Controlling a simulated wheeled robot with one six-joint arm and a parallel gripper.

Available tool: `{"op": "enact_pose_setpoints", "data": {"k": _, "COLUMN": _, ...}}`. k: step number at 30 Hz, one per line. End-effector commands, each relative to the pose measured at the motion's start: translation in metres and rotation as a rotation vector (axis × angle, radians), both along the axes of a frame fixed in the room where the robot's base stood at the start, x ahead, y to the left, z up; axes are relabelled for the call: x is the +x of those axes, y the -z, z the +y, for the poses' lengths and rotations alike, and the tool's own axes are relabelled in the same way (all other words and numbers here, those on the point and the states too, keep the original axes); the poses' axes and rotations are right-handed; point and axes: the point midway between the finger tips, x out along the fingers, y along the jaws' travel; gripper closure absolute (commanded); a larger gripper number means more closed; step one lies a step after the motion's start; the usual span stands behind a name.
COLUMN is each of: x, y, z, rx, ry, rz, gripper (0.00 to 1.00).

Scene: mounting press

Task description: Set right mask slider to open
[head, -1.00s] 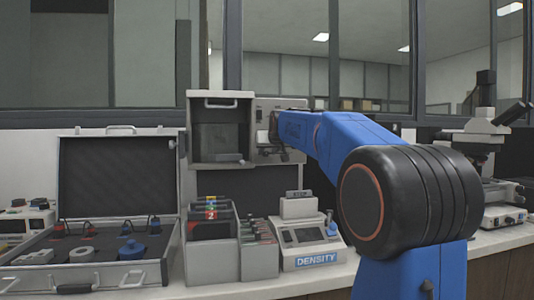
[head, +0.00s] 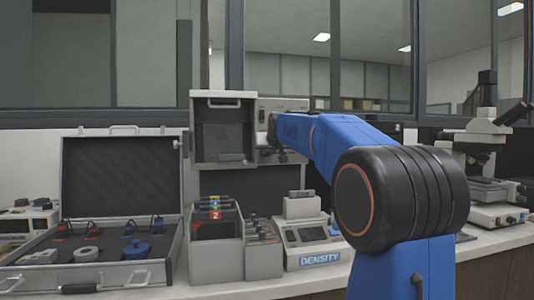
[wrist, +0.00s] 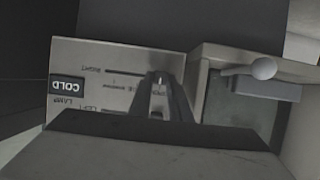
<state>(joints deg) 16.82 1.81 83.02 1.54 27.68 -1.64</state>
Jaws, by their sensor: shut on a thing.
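The press's control panel (wrist: 110,80) shows upside down in the wrist view, with slots and small labels. The upper slot in that picture, beside the label reading RIGHT, runs towards my gripper (wrist: 160,86). My gripper is shut on a small pale knob (wrist: 160,77), which looks like the right mask slider, at the right end of that slot in the picture. The fingers hide most of the knob and the slot end. In the head view the panel (head: 283,104) is partly covered by my blue arm, and the slider cannot be made out.
The press's open chamber door with a round-ended handle (wrist: 262,69) is close to the fingers. Below stand a grey rack (head: 215,262), a density meter (head: 312,258) and an open case (head: 120,275); a microscope (head: 490,160) stands right.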

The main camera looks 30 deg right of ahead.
Motion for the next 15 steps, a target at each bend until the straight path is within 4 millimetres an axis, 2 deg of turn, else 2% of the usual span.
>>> {"op": "enact_pose_setpoints", "data": {"k": 9, "x": 0.0003, "y": 0.0001, "z": 0.0014, "rx": 0.001, "ry": -0.002, "rz": 0.0, "gripper": 1.0}}
{"op": "enact_pose_setpoints", "data": {"k": 10, "x": 0.0003, "y": 0.0, "z": 0.0014, "rx": 0.001, "ry": -0.002, "rz": 0.0, "gripper": 0.78}}
{"op": "enact_pose_setpoints", "data": {"k": 12, "x": 0.0003, "y": 0.0, "z": 0.0013, "rx": 0.001, "ry": -0.002, "rz": 0.0, "gripper": 0.64}}
{"op": "enact_pose_setpoints", "data": {"k": 15, "x": 0.0002, "y": 0.0001, "z": 0.0013, "rx": 0.001, "ry": -0.002, "rz": 0.0, "gripper": 0.64}}
